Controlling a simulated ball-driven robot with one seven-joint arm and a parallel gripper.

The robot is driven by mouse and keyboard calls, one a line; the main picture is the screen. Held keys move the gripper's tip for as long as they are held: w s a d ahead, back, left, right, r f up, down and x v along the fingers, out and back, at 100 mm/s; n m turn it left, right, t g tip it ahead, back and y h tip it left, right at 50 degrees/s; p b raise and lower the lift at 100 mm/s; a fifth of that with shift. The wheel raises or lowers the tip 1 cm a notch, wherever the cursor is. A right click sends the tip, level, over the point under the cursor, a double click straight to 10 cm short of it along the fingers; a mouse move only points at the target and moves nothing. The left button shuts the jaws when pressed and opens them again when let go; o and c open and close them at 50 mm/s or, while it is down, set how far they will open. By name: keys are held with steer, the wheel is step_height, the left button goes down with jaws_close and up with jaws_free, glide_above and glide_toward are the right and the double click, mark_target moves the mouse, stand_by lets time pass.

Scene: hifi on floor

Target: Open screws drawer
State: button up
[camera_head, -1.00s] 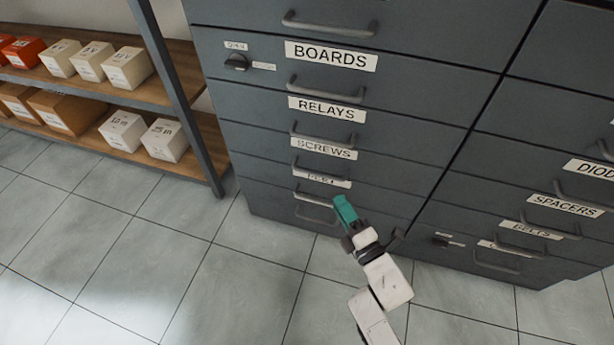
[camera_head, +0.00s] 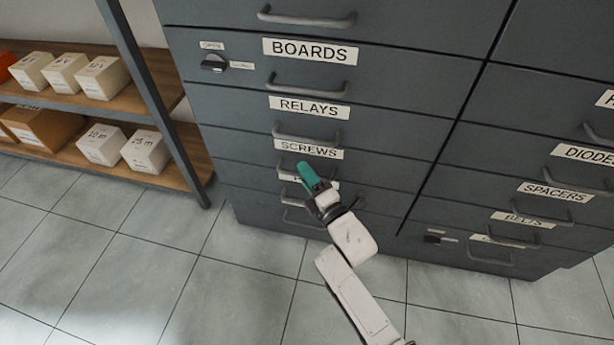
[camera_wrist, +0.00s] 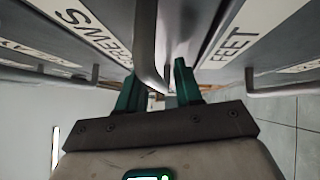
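The screws drawer shows its white SCREWS label (camera_head: 309,149) on the grey cabinet front; the drawer looks closed. In the wrist view a grey handle (camera_wrist: 146,45) lies between the SCREWS label (camera_wrist: 95,30) and the FEET label (camera_wrist: 240,30). My gripper (camera_head: 306,170) has green fingers and is just below the SCREWS label. In the wrist view my gripper (camera_wrist: 158,88) is open, with the handle's near end between the fingers. I cannot tell whether they touch it.
The RELAYS drawer (camera_head: 309,106) and BOARDS drawer (camera_head: 310,50) are above, closed, with protruding handles. A dark knob (camera_head: 214,63) sits at upper left. A second drawer column with a SPACERS label (camera_head: 555,190) stands right. A shelf (camera_head: 80,100) with boxes is left. The tiled floor (camera_head: 230,290) is clear.

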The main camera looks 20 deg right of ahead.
steer(key=shift+c, duration=0.4)
jaws_close()
steer(key=shift+s, duration=0.1)
